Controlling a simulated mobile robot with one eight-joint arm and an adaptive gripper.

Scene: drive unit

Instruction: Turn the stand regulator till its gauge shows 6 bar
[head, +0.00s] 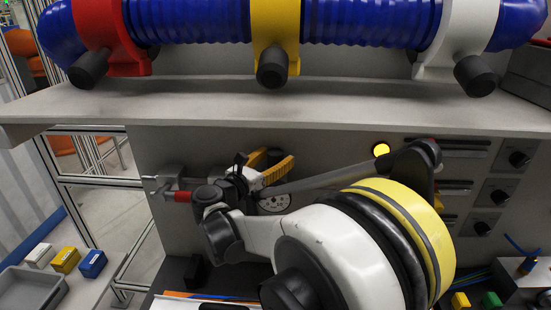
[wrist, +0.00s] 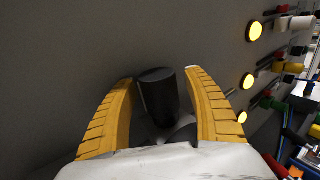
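The black cylindrical regulator knob (wrist: 158,92) stands out between the two yellow fingers of my gripper (wrist: 160,76) in the wrist view. The fingers are open on either side of the knob, with a narrow gap at each side. In the head view my gripper (head: 270,166) is at the grey panel, and the dark knob (head: 262,157) shows partly between its fingers. The white round gauge (head: 275,203) is just below the gripper. My arm covers part of the dial, and its reading is too small to tell.
A shelf (head: 300,105) with a blue corrugated hose (head: 190,20) runs above the gripper. A lit yellow lamp (head: 380,150) and several black knobs (head: 519,159) are on the panel to the right. A grey tray (head: 28,290) stands at lower left.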

